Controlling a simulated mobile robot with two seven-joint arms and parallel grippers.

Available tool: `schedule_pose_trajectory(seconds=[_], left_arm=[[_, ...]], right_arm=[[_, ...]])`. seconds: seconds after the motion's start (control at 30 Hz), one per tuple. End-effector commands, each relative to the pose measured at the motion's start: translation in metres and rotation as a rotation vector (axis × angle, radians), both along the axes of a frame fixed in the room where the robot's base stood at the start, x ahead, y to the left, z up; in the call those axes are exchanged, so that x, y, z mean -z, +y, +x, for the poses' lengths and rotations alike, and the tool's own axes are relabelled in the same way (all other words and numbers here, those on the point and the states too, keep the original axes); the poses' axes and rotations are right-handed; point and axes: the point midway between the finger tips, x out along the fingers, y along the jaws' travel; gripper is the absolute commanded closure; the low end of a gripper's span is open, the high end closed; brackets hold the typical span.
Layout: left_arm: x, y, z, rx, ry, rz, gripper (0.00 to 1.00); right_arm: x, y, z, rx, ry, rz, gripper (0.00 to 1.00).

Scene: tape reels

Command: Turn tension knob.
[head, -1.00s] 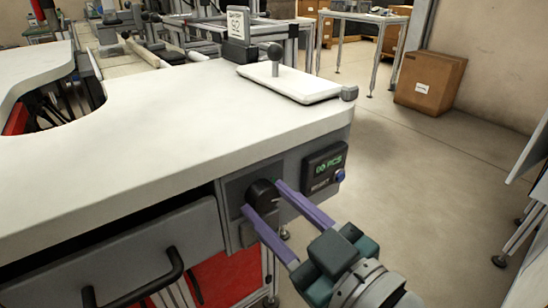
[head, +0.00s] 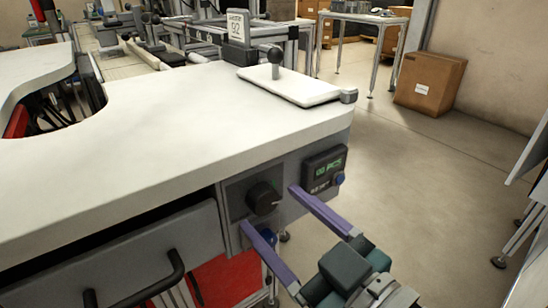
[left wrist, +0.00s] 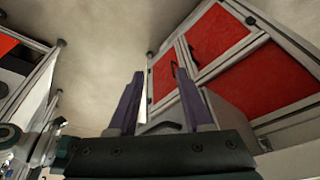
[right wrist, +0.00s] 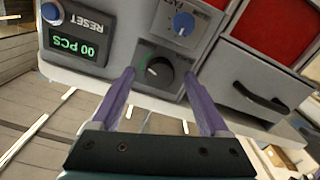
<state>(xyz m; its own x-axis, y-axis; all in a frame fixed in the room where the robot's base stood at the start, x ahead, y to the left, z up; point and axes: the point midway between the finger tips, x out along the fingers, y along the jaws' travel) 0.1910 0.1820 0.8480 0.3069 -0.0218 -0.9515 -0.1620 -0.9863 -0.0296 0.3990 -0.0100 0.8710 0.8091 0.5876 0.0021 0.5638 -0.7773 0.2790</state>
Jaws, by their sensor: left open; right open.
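The tension knob is a round black dial (head: 263,197) on the grey front panel of the white-topped bench, left of a small display. In the right wrist view the dial (right wrist: 157,71) shows a green arc beside it and a pale pointer mark. My right gripper (head: 268,207) is open and empty, backed off in front of the dial, with its purple fingers spread to either side and apart from it. My left gripper (left wrist: 159,74) is outside the head view; in the left wrist view it is open with nothing between its fingers.
A display reading 00 PCS (head: 325,168) with a blue reset button (head: 339,178) is right of the dial. A blue knob (right wrist: 184,23) shows on another panel. A drawer (head: 150,255) with a black handle is to the left. Open floor lies right.

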Motion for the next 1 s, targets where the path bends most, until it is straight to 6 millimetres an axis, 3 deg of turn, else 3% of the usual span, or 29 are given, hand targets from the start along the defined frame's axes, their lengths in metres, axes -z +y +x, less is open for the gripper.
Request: schedule_pose_trajectory(seconds=[0.2, 0.4, 1.0], left_arm=[[-0.011, 0.001, 0.000, 0.004, 0.000, 0.006, 0.50], [-0.014, 0.003, 0.000, 0.007, 0.000, 0.010, 0.50], [-0.018, 0.001, 0.000, 0.004, 0.000, 0.005, 0.50]], right_arm=[[-0.001, -0.027, -0.038, -0.001, 0.004, -0.003, 0.21], [0.000, -0.045, -0.062, 0.000, 0.001, -0.002, 0.21], [-0.004, -0.050, -0.067, 0.009, 0.010, -0.003, 0.21]])
